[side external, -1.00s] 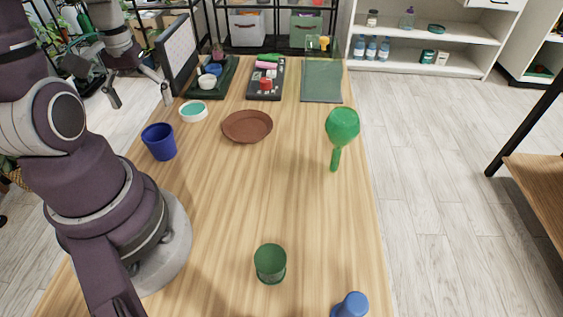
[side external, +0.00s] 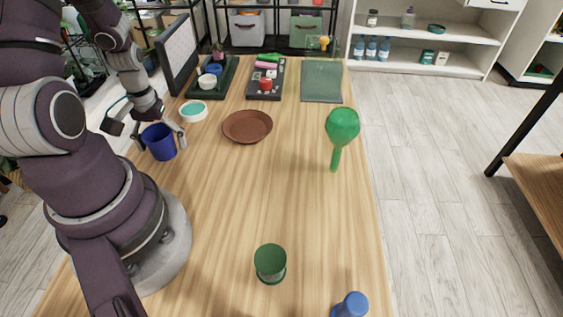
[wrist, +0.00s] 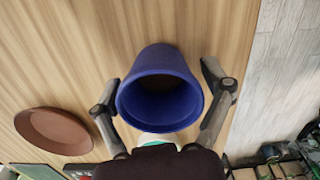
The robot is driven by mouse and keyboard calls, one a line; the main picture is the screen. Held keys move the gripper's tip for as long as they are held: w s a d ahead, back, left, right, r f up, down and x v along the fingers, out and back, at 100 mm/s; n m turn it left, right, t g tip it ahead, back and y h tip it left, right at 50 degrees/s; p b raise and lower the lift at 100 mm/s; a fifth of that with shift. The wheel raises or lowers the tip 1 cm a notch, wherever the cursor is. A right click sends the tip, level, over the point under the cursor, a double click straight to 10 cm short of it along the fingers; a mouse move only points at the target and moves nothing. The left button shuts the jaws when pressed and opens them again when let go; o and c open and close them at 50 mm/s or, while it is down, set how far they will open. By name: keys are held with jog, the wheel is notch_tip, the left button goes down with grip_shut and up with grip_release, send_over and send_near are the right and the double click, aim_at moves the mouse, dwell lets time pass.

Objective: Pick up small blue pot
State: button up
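The blue pot (side external: 161,144) stands upright on the wooden table near its left edge, close to my base. It has a wide open rim and looks empty. My gripper (side external: 161,140) has come down over it with the fingers spread on either side. In the wrist view the blue pot (wrist: 158,88) lies between the two open fingers of my gripper (wrist: 163,92). A gap shows between the right finger and the pot. The left finger is close to the rim, and I cannot tell whether it touches.
A brown saucer (side external: 247,126) and a white pot with teal top (side external: 194,111) are near the pot. A green funnel-like tool (side external: 342,130), a dark green cup (side external: 270,262) and a blue object (side external: 350,305) are farther off. The table's middle is clear.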

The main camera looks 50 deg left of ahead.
jog(key=c, duration=0.9)
jog(key=shift+r, duration=0.15)
